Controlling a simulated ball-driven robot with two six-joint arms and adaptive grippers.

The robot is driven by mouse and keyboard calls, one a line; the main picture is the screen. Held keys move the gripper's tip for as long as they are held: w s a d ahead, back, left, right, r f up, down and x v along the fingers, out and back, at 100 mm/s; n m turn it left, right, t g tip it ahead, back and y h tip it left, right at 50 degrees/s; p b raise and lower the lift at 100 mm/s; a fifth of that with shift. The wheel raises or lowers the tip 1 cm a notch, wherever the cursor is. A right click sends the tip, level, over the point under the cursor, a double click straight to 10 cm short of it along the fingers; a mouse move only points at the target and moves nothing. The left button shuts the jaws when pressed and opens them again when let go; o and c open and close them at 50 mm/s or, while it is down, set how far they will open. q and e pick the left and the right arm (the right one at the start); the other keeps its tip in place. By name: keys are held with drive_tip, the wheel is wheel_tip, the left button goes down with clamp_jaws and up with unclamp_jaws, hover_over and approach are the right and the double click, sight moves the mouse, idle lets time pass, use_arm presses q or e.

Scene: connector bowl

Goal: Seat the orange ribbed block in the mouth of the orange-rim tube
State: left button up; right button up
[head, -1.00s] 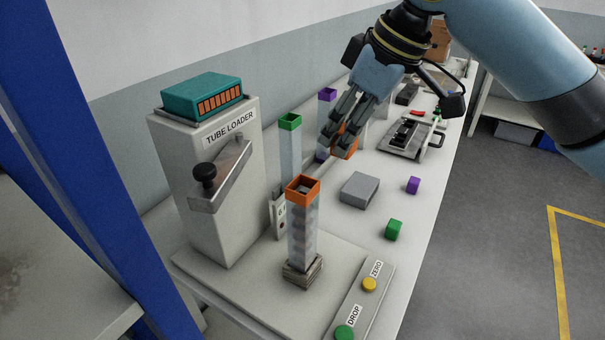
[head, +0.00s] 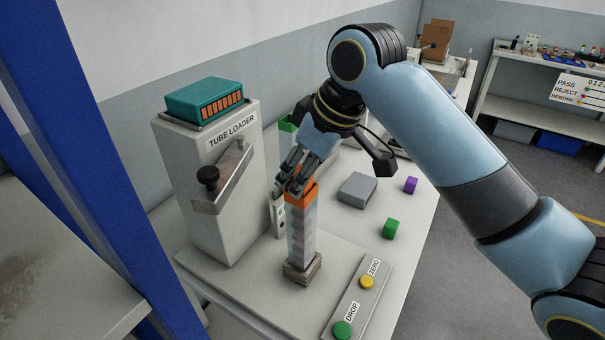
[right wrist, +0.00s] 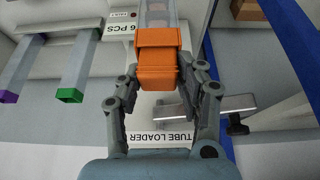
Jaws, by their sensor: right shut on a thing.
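The orange-rim tube (head: 302,235) stands upright on the tube loader's base, a clear tube with an orange rim. My right gripper (head: 292,188) is at its mouth, fingers pointing down. The right wrist view shows the gripper (right wrist: 158,82) shut on the orange ribbed block (right wrist: 157,77), one finger on each side. The block lines up with the orange rim (right wrist: 158,38) and appears to meet it. I cannot tell how far, if at all, the block is inside the mouth. In the head view the fingers mostly hide the block. My left gripper is not in view.
The tube loader (head: 216,170) stands close on the left, with its lever (head: 208,174). A green-rim tube (head: 287,123) is behind my gripper. A grey block (head: 357,188), a green cube (head: 391,229) and a purple cube (head: 411,185) lie to the right. Buttons are in front.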

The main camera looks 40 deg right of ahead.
drive_tip(key=o, duration=0.8)
drive_tip(key=shift+s+d+f, duration=0.15)
drive_tip(key=shift+s+f, duration=0.1)
drive_tip(key=shift+f, duration=0.4)
drive_tip(key=o, duration=0.3)
drive_tip(key=shift+w+d+f, duration=0.1)
drive_tip(key=shift+w, duration=0.1)
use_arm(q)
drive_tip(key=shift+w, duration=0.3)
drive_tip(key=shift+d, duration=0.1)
use_arm(e)
drive_tip(key=shift+r, duration=0.25)
drive_tip(key=shift+d+r, duration=0.1)
drive_tip(key=shift+r, duration=0.15)
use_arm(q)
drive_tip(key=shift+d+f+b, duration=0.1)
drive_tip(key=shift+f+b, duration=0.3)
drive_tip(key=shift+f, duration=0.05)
use_arm(e)
drive_tip(key=v, duration=1.1)
drive_tip(key=shift+r, duration=0.3)
